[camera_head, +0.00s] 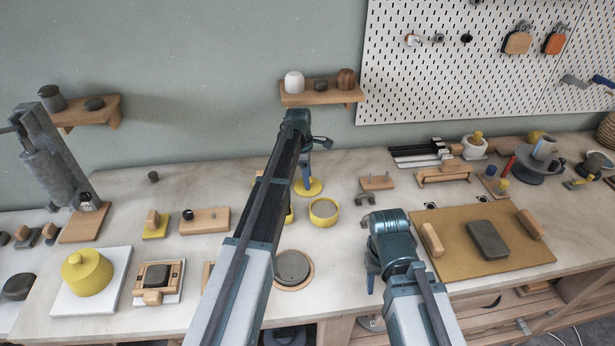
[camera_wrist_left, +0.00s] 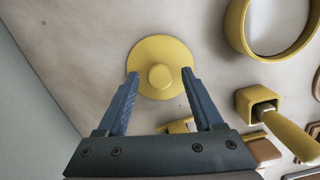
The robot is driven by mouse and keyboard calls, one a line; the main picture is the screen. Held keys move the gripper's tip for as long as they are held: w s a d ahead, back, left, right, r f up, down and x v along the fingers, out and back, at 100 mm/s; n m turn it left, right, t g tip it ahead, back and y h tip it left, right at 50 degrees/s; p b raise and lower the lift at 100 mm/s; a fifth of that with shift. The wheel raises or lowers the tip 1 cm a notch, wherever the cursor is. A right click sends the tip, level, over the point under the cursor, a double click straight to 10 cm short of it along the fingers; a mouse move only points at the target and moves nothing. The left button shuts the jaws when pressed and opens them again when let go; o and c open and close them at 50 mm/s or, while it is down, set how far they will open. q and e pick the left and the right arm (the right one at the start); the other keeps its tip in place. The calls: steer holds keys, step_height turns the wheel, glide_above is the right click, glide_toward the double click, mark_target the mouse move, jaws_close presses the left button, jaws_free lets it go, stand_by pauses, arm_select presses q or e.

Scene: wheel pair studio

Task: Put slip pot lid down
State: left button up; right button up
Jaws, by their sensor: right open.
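The yellow slip pot lid (camera_head: 312,190), a round disc with a central knob, lies on the bench behind the open yellow pot (camera_head: 323,222). The lid also shows in the left wrist view (camera_wrist_left: 160,52), with the pot's rim (camera_wrist_left: 236,30) to its right. My left gripper (camera_head: 306,181) is above the lid. In the left wrist view its fingers (camera_wrist_left: 160,74) stand apart on either side of the knob, with a gap on each side. My right gripper (camera_head: 370,282) is open and empty near the bench's front edge, partly hidden by its arm.
A yellow square-socketed tool (camera_wrist_left: 257,100) is near the pot. A small wooden block with pegs (camera_head: 377,182) stands right of the lid. A brown board (camera_head: 465,265) with a grey slab and rollers lies at right. A round grey bat (camera_head: 293,267) is in front.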

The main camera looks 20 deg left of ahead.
arm_select(q)
steer(key=shift+r, duration=0.1)
steer(key=r+p, duration=0.5)
steer(key=a+r+p, duration=0.1)
steer(key=r+p, duration=0.1)
steer(key=p, duration=0.1)
steer(key=shift+s+r, duration=0.1)
steer(key=shift+r, duration=0.25)
steer(key=s+d+m+y, duration=0.1)
steer(key=s+d+m, duration=0.4)
steer(key=s+m, duration=0.3)
steer(key=s+d+m, duration=0.6)
steer(key=s+m, duration=0.2)
steer(key=s, duration=0.6)
steer(key=s+d+m+y, duration=0.1)
steer(key=s+d+m, duration=0.4)
steer(key=s+m, duration=0.3)
steer(key=s, duration=0.3)
steer(key=shift+s+d+y, duration=0.15)
steer(key=shift+d+y, duration=0.05)
steer(key=shift+y, duration=0.1)
arm_select(e)
step_height(320, 180, up, 8)
steer(key=shift+f, duration=0.15)
arm_select(q)
steer(key=shift+f, duration=0.1)
steer(key=shift+f+b, duration=0.95)
steer(key=shift+b, duration=0.15)
arm_select(e)
steer(key=shift+f, duration=0.95)
